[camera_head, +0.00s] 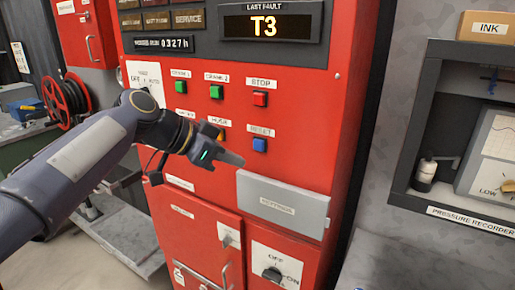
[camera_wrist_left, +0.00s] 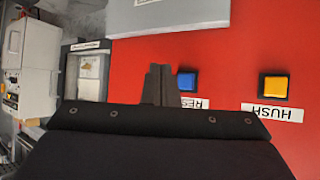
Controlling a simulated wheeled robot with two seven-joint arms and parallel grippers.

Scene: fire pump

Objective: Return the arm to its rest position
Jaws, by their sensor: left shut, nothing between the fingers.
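My left arm (camera_head: 85,160) comes in from the left in the head view and reaches in front of the red pump panel (camera_head: 310,130). My left gripper (camera_head: 232,158) is shut and empty, its tip just left of and below the blue reset button (camera_head: 260,145). In the left wrist view the shut fingers (camera_wrist_left: 160,84) show beside the blue button (camera_wrist_left: 187,81), with the yellow hush button (camera_wrist_left: 275,87) farther right. I cannot tell from these views whether the fingertips touch the panel. My right gripper is in neither view.
Green buttons (camera_head: 216,92) and a red stop button (camera_head: 260,99) sit above. A grey keypad cover (camera_head: 283,204) projects below right of the gripper. A dark-framed pressure recorder (camera_head: 432,200) is on the right wall, a red hose reel (camera_head: 66,100) at left.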

